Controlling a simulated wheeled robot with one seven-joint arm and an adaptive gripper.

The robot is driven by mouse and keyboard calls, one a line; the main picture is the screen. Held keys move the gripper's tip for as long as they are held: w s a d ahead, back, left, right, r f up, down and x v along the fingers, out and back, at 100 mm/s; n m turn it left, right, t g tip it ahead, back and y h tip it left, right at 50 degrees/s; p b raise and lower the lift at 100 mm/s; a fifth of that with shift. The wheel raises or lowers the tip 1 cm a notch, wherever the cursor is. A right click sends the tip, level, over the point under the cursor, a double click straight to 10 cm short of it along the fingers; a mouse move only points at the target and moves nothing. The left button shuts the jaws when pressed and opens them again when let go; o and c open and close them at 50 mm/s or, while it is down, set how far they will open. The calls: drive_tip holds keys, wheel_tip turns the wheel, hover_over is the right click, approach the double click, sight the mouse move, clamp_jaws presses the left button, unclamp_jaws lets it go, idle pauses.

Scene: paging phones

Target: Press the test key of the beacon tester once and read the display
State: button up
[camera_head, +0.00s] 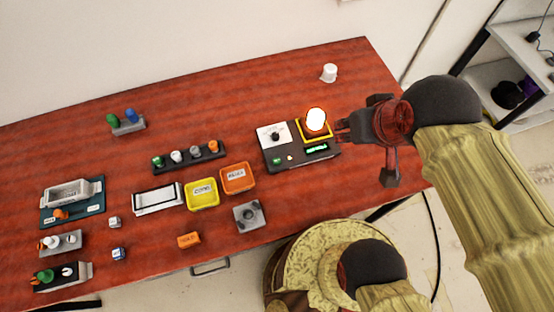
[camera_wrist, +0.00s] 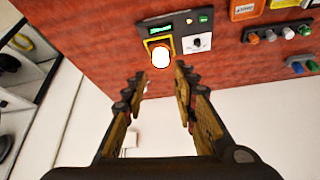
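The beacon tester (camera_head: 300,158) is a dark flat box at the right of the red table. On it are a white dial plate (camera_head: 273,135), a yellow-framed socket holding a bright white beacon (camera_head: 316,119), and a lit green display (camera_head: 317,149), too small to read. A green key (camera_head: 277,161) and a small white button (camera_head: 290,157) sit on its front; any key lettering is unreadable. The wrist view also shows the tester's beacon (camera_wrist: 161,57), display (camera_wrist: 160,30) and green key (camera_wrist: 204,20). My gripper (camera_wrist: 160,82) is open and empty, beside the tester's right end.
Orange (camera_head: 238,178) and yellow (camera_head: 201,195) trays stand left of the tester, with a rack of coloured pegs (camera_head: 188,156) behind. A grey block with a round knob (camera_head: 249,215) lies in front. A white cup (camera_head: 329,73) stands at the back. Bare table lies behind the tester.

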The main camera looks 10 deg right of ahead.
drive_tip(key=c, duration=0.6)
clamp_jaws()
idle(0.8)
